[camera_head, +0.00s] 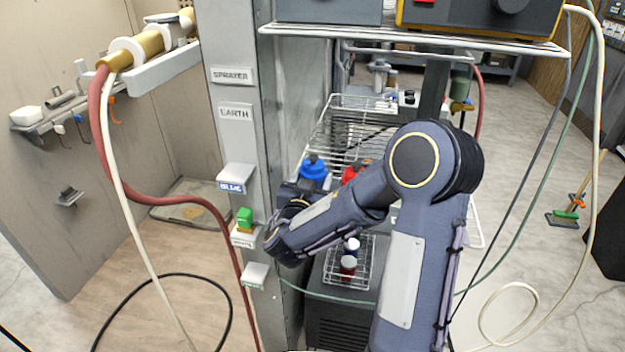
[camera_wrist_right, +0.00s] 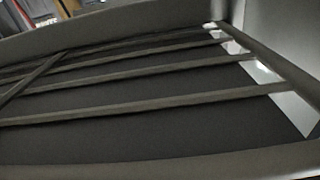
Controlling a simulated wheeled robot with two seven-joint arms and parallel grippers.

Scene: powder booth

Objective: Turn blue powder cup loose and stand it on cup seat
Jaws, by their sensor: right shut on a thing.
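The blue powder cup (camera_head: 313,169) shows beyond my right wrist, in front of the wire shelf. My right gripper (camera_head: 308,185) is shut on it; its fingers are mostly hidden behind my own wrist and forearm. The cup's lower part is hidden too. A small ledge labelled BLUE (camera_head: 236,173) sticks out of the grey post to the left of the cup, and its top looks empty. In the right wrist view, neither the cup nor the fingertips can be made out. My left gripper is not in view.
The grey post (camera_head: 240,145) stands close left of my right wrist. A lower ledge holds a green and orange piece (camera_head: 244,219). A red item (camera_head: 350,174) is near the blue cup. A wire basket (camera_head: 361,268) with small jars is below. A red hose (camera_head: 165,200) hangs left.

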